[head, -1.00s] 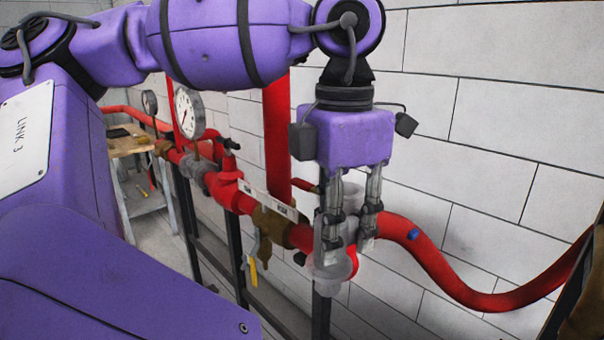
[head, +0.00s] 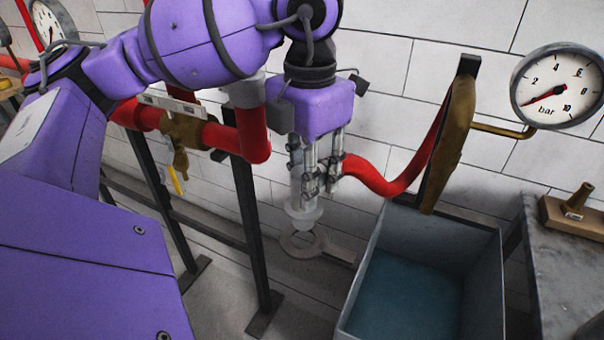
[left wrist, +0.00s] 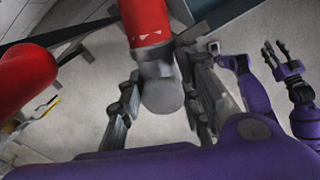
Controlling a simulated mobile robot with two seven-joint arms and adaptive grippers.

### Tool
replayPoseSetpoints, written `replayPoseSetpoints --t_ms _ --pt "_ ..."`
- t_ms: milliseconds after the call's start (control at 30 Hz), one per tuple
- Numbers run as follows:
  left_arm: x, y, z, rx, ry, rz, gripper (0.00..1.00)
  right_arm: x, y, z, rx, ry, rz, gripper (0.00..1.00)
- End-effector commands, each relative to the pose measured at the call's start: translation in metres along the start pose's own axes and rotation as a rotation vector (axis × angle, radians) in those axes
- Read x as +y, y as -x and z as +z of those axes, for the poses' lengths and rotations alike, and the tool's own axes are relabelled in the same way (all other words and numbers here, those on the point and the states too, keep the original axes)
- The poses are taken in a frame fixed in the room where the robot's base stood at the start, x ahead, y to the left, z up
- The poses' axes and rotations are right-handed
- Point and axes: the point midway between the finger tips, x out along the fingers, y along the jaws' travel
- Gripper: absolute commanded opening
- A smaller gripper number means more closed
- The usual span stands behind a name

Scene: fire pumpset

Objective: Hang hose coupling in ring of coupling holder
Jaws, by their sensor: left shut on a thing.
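My left gripper (head: 313,188) is shut on the grey hose coupling (head: 303,213), which hangs flange-down. In the left wrist view the coupling (left wrist: 161,92) sits between the fingers, with the red hose (left wrist: 146,22) joined to it. In the head view the hose (head: 372,176) runs right from behind the fingers. The coupling holder's grey ring (head: 303,243) is low on the wall side, just below the coupling in the picture. The coupling appears above the ring, not in it. My right gripper (left wrist: 280,58) shows small at the right of the left wrist view; its opening is unclear.
A red pipe elbow (head: 254,142) and dark post (head: 248,225) stand left of the coupling. A stone-topped bench (head: 555,265) stands farther right.

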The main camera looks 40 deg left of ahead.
Motion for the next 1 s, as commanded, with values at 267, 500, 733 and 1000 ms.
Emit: replayPoseSetpoints --t_ms 267,500,733,1000 --pt "0.000 0.001 0.000 -0.003 -0.003 -0.001 0.00 0.000 0.001 -0.003 0.004 0.000 0.000 0.40" --pt "0.000 -0.009 0.000 -0.001 -0.004 -0.002 0.00 -0.001 -0.001 0.008 -0.010 -0.001 -0.001 0.40" --pt "0.000 -0.024 -0.001 0.001 -0.004 -0.001 0.00 -0.002 -0.006 0.018 -0.024 -0.001 -0.002 0.40" --pt "0.000 -0.042 0.000 -0.001 -0.003 -0.002 0.00 -0.004 -0.013 0.026 -0.031 0.000 -0.006 0.40"
